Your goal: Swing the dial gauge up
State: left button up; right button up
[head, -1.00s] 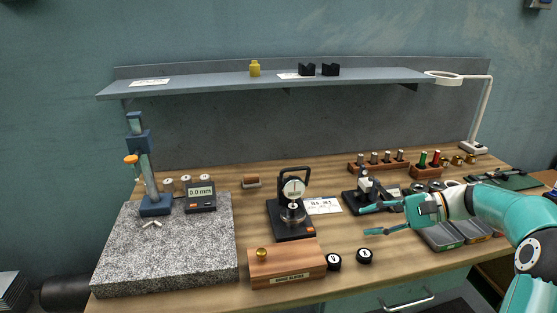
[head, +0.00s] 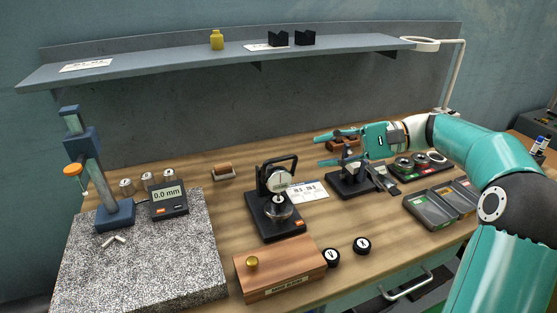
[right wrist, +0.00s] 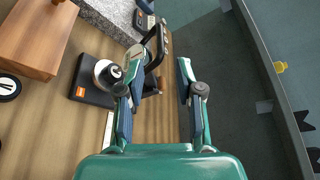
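The dial gauge (head: 278,180) has a round white face and hangs on a black stand (head: 266,222), below a looped black handle (head: 293,161). The gauge is down, above a round metal stage (head: 279,209). My right gripper (head: 318,149) is open and empty, its two fingers pointing left, to the right of the handle and a little higher in the head view. In the right wrist view, the handle (right wrist: 154,42) lies ahead, beyond the left finger of the right gripper (right wrist: 158,72), which partly covers the stand. My left gripper is not in view.
A second black fixture (head: 349,185) stands right of the gauge stand. A granite plate (head: 140,250) with a digital readout lies left. A shelf (head: 150,68) runs along the back.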

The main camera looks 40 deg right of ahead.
aim_at(288, 158)
jog(key=x, duration=0.9)
jog(key=shift+w+a+f, duration=0.15)
jog(key=shift+a, duration=0.2)
